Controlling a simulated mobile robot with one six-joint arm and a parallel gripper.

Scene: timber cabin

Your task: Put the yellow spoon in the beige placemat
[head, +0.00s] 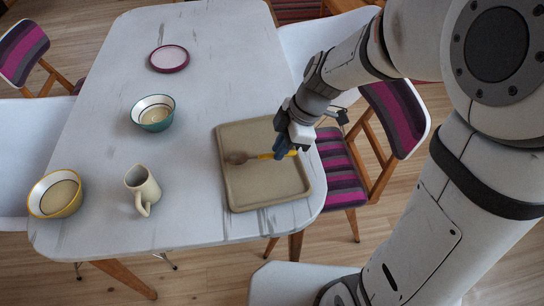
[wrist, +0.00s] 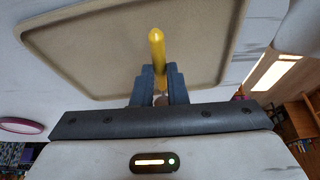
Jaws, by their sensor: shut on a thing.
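The beige placemat (head: 262,192) is a tray-like mat with a raised rim on the right part of the table. It also fills the upper part of the wrist view (wrist: 90,62). I cannot tell whether the spoon touches the mat. In the wrist view my fingers (wrist: 159,88) close around the handle.
A cream mug (head: 142,189), a teal bowl (head: 153,113), a yellow-rimmed bowl (head: 56,194) and a magenta-rimmed plate (head: 169,58) stand on the white table (head: 100,110) left of the placemat. Striped chairs (head: 338,170) stand around it. The table's middle is clear.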

